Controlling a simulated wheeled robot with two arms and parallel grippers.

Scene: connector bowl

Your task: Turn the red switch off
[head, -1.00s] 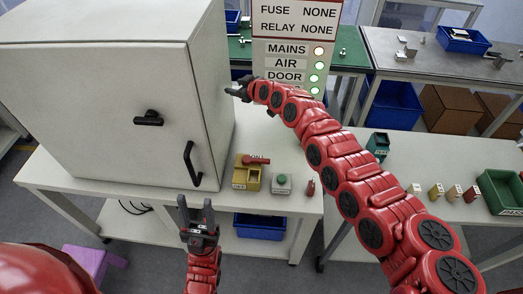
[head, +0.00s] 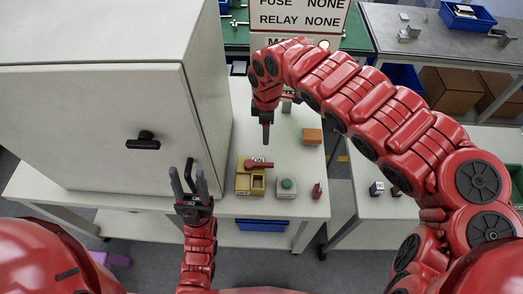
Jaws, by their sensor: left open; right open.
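The red switch (head: 258,164) is a red lever on top of a yellow box (head: 242,184) on the white table. The lever lies flat, its handle pointing right. My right gripper (head: 266,138) points down just behind the lever and looks apart from it. Its jaws are seen nearly edge-on; they are open and hold nothing visible. My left gripper (head: 190,180) is open and empty, fingers pointing up the picture, left of the yellow box and in front of the cabinet.
A grey box with a green button (head: 287,184) and a small red item (head: 317,190) stand right of the yellow box. An orange-brown block (head: 312,137) lies behind them. A sign (head: 298,15) stands behind.

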